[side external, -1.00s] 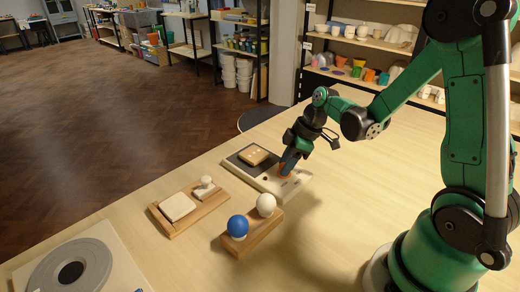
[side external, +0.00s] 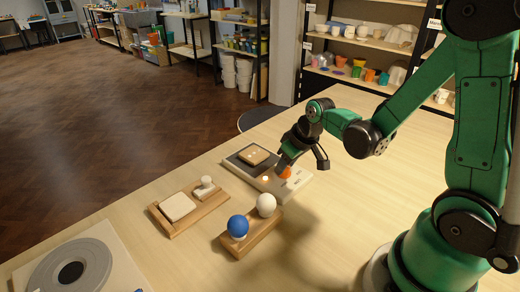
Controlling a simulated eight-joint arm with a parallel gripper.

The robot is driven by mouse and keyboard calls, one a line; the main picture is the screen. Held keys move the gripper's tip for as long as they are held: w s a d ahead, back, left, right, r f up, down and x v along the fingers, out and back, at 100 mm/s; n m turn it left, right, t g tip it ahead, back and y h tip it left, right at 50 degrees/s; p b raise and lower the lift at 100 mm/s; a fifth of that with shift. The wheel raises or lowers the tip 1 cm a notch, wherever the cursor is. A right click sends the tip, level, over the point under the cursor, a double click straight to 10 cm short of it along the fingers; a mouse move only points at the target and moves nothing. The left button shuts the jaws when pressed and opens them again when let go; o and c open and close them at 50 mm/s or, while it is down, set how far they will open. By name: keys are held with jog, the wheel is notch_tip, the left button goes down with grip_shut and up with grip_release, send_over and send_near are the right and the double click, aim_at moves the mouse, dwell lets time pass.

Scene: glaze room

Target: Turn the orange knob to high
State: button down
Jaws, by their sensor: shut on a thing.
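The orange knob (side external: 285,172) sits on the near right part of a pale hotplate-like unit (side external: 298,186). My gripper (side external: 283,166) reaches down to the knob from above and is shut on it, its fingers hiding part of it. A small light (side external: 265,178) on the unit, left of the knob, glows orange. The knob's pointer and the panel markings are too small to read.
A tan block (side external: 253,155) lies on the unit's dark plate (side external: 235,163). In front are a wooden stand (side external: 250,243) with a blue ball (side external: 238,225) and a white ball (side external: 266,205), and a wooden tray (side external: 180,228). A grey wheel (side external: 95,262) is at the lower left.

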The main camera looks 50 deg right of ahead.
jog(key=m+h, duration=0.1)
jog(key=m, duration=0.2)
jog(key=m+g+h, duration=0.1)
jog(key=m, duration=0.3)
jog(key=shift+a+h, duration=0.2)
jog(key=shift+h, duration=0.1)
jog(key=m+g, duration=0.1)
jog(key=m, duration=0.2)
jog(key=shift+w+m+h, duration=0.1)
jog(key=shift+m+h, duration=0.3)
jog(key=shift+m+g+h, duration=0.3)
jog(key=shift+m+g, duration=0.4)
jog(key=shift+m, duration=1.2)
jog(key=c, duration=0.5)
grip_release()
jog(key=shift+c, duration=0.2)
jog(key=shift+w, duration=0.1)
jog(key=shift+v, duration=2.8)
